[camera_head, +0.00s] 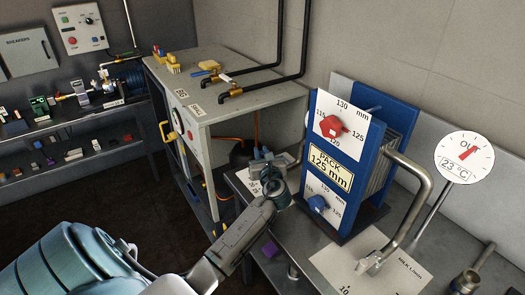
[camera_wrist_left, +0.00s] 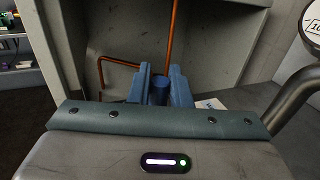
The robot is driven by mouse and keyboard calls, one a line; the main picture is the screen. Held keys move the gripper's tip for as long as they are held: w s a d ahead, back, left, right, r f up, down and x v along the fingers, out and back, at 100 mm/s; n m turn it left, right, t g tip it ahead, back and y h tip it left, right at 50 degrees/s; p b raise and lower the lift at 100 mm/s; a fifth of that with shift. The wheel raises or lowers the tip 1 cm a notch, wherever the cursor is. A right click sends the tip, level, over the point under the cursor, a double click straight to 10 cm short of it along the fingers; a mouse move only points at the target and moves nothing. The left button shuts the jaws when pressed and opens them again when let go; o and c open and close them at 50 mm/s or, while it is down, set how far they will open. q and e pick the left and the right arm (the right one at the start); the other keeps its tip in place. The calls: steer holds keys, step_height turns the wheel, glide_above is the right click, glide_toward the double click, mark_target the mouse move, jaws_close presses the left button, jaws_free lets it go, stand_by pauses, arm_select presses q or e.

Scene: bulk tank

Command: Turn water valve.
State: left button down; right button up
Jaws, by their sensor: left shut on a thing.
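My left gripper (camera_head: 265,165) reaches over the near left end of the grey bench, beside the blue plate pack. It is shut on a small blue part, likely the water valve's handle (camera_wrist_left: 160,90), which shows between the two blue fingers in the left wrist view. The gripper and wrist hide most of the valve in the head view. A white card lies by the fingers and also shows in the left wrist view (camera_wrist_left: 210,103); its text is not readable. My right gripper is not in view.
The blue plate pack (camera_head: 366,180) with red and blue pointers stands right of the gripper. A bent steel pipe (camera_head: 420,190) and a round dial (camera_head: 464,158) stand further right. A grey cabinet (camera_head: 215,85) with black pipes stands behind. Copper pipes (camera_wrist_left: 170,35) rise beyond the fingers.

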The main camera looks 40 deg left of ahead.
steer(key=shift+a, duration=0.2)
arm_select(q)
steer(key=c, duration=1.4)
jaws_free()
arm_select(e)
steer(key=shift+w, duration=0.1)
arm_select(q)
steer(key=shift+d, duration=0.1)
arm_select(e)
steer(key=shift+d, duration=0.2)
